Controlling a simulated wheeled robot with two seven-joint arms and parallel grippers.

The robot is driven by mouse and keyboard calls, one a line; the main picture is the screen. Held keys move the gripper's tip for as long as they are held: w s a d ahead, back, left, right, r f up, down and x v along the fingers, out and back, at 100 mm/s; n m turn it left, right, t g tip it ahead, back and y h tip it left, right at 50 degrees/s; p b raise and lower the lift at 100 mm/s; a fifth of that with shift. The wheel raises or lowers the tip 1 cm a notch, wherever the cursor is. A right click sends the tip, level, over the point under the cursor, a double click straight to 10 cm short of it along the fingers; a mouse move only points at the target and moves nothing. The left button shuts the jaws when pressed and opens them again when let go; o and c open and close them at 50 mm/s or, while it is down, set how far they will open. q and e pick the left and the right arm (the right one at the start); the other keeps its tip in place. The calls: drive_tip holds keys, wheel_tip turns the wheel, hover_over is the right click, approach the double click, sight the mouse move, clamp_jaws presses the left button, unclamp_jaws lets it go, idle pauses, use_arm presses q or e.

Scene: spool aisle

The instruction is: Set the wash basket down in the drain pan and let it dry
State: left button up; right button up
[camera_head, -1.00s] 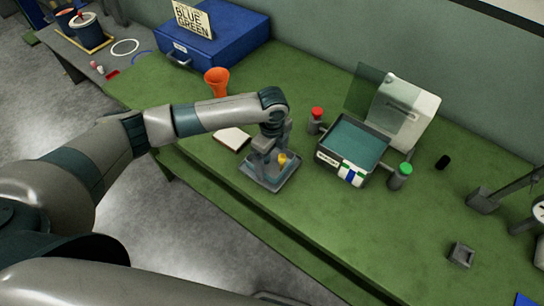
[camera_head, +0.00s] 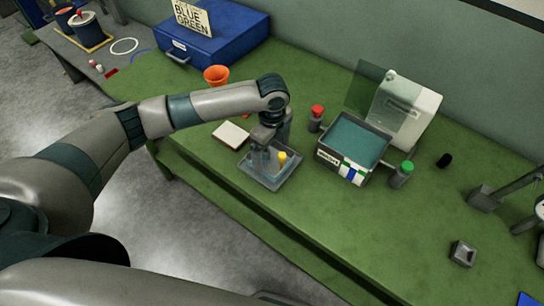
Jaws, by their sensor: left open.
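The drain pan (camera_head: 288,176), a shallow grey tray, lies on the green bench near its front edge. A small yellow-topped piece (camera_head: 282,158) stands upright in it; I take this to be the wash basket, but its lower part is hard to make out. My left gripper (camera_head: 261,158) points down over the pan, just left of the yellow top. It is open, its fingers seem apart from the yellow piece, and it hides part of the pan. My right gripper is not in view.
Right of the pan stands a machine with a teal-topped tray (camera_head: 355,142), flanked by a red-capped bottle (camera_head: 316,118) and a green-capped bottle (camera_head: 401,174). A white pad (camera_head: 230,135) and an orange funnel (camera_head: 216,76) are to the left.

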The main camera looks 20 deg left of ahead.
sight(272, 163)
use_arm(q)
wheel_tip(272, 163, up, 9)
drive_tip(key=b, duration=0.2)
drive_tip(key=shift+b, duration=0.3)
